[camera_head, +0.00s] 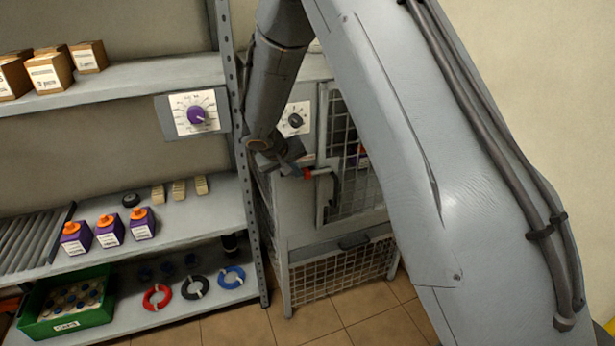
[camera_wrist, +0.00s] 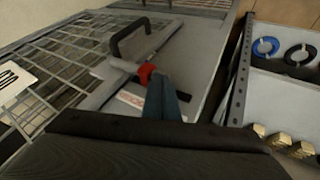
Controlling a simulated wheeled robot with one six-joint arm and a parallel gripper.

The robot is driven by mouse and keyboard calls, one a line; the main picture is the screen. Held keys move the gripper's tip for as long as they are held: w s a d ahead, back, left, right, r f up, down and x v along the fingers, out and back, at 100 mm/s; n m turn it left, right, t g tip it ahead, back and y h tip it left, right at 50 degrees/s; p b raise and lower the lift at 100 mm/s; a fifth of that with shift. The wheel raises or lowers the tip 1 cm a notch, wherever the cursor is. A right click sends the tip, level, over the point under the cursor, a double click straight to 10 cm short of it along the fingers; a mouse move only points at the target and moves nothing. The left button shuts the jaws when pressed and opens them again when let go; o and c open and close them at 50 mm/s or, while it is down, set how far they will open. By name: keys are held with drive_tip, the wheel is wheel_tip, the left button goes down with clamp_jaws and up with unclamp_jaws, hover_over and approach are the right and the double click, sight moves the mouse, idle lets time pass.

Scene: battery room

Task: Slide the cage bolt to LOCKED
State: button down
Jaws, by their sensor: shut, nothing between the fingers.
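The cage (camera_head: 300,225) is a grey cabinet with a mesh door, standing right of the shelving. A red knob (camera_head: 309,174) shows at the door's left edge, and again in the wrist view (camera_wrist: 146,73), where it appears to belong to the bolt. A label with red lettering (camera_wrist: 132,99) lies beside it, partly hidden and not fully readable. My gripper (camera_head: 296,168) is shut and empty, close to the red knob. In the wrist view its blue-grey fingers (camera_wrist: 160,100) overlap the knob's near side; I cannot tell whether they touch it.
A dark curved handle (camera_wrist: 130,35) stands out from the cage front near the knob. The shelving upright (camera_head: 237,130) is close on the left. Shelves hold purple boxes (camera_head: 108,231), cable coils (camera_head: 195,287) and a green crate (camera_head: 66,320). Floor shows below the cage.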

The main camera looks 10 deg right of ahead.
drive_tip(key=shift+d, duration=0.25)
idle(0.3)
drive_tip(key=s+a+r+b, duration=0.3)
drive_tip(key=s+a+r, duration=0.2)
drive_tip(key=a+r, duration=0.3)
drive_tip(key=shift+b, duration=0.3)
drive_tip(key=shift+a, duration=0.1)
